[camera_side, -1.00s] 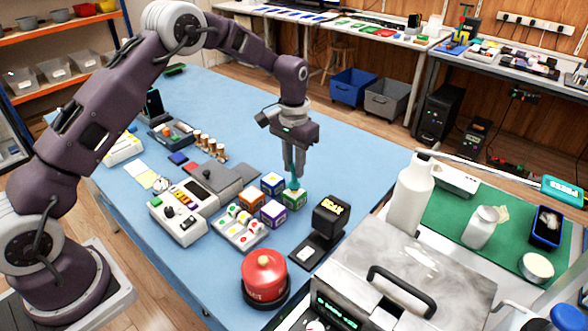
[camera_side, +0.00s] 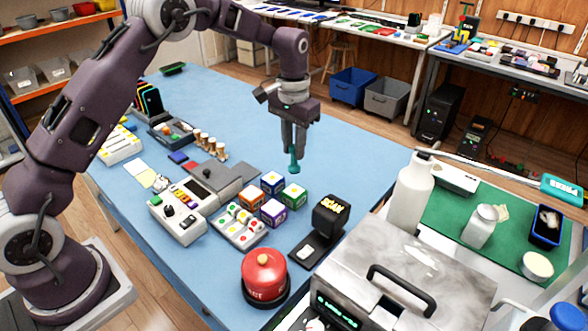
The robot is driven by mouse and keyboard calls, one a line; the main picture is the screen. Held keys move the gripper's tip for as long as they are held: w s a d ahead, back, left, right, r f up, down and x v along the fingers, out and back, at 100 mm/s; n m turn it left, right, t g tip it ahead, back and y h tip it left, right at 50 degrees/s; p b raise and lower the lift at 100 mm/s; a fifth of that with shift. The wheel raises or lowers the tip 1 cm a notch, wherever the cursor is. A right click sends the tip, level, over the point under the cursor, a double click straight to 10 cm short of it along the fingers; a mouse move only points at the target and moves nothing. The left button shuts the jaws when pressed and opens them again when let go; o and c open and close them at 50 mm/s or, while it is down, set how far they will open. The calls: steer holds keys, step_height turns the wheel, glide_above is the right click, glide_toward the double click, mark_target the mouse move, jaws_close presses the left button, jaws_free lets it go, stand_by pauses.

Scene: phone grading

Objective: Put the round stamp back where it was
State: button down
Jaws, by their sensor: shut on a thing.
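The round stamp (camera_side: 295,165) is teal, with a thin handle and a wider round foot. My gripper (camera_side: 296,150) is shut on its handle and holds it upright, foot down. The stamp hangs in the air behind the coloured cubes, apart from the green cube (camera_side: 293,196). Where the stamp stood before cannot be told from these frames.
Blue, orange and purple (camera_side: 272,212) cubes stand beside the green one. A scanner stand (camera_side: 328,220), a red button (camera_side: 265,275) and a grey control box (camera_side: 180,212) are near. Several wooden-handled pieces (camera_side: 208,146) stand in a row at left. The blue tabletop (camera_side: 235,105) behind is clear.

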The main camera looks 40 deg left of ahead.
steer(key=s+d+f, duration=0.1)
steer(key=s+d, duration=0.2)
steer(key=s, duration=0.4)
steer(key=s+d+f, duration=0.1)
steer(key=s+d, duration=0.1)
steer(key=s, duration=0.5)
step_height(320, 180, down, 9)
steer(key=shift+d+f, duration=0.1)
steer(key=shift+d, duration=0.05)
steer(key=shift+f, duration=0.15)
steer(key=c, duration=1.2)
jaws_free()
steer(key=shift+c, duration=0.2)
